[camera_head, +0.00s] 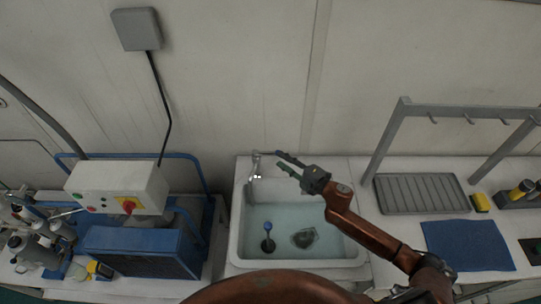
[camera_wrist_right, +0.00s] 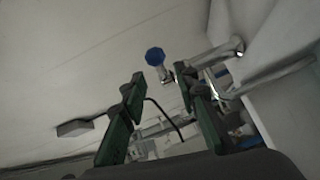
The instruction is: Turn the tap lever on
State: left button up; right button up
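The chrome tap (camera_head: 256,167) stands at the back left of the white sink (camera_head: 238,222). It also shows in the right wrist view (camera_wrist_right: 228,50), where a blue knob (camera_wrist_right: 155,56) sits on a short chrome stem beside it, apparently the lever's end. My right gripper (camera_head: 278,159) is just right of the tap top, pointing left. In the right wrist view its green fingers (camera_wrist_right: 160,80) are apart and empty, with the knob just past the tips, roughly in line with the gap. The lever is hard to make out in the head view. My left gripper is not in view.
The sink holds water, a blue-topped item (camera_head: 268,240) and a dark object (camera_head: 304,237). A white control box (camera_head: 118,183) and blue unit (camera_head: 140,251) stand left. A grey rack (camera_head: 400,125), ribbed tray (camera_head: 420,194) and blue cloth (camera_head: 467,245) are right. The wall is close behind the tap.

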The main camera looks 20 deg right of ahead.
aim_at(271, 153)
jog(key=x, duration=0.7)
jog(key=shift+c, duration=0.2)
grip_shut()
dwell(0.5)
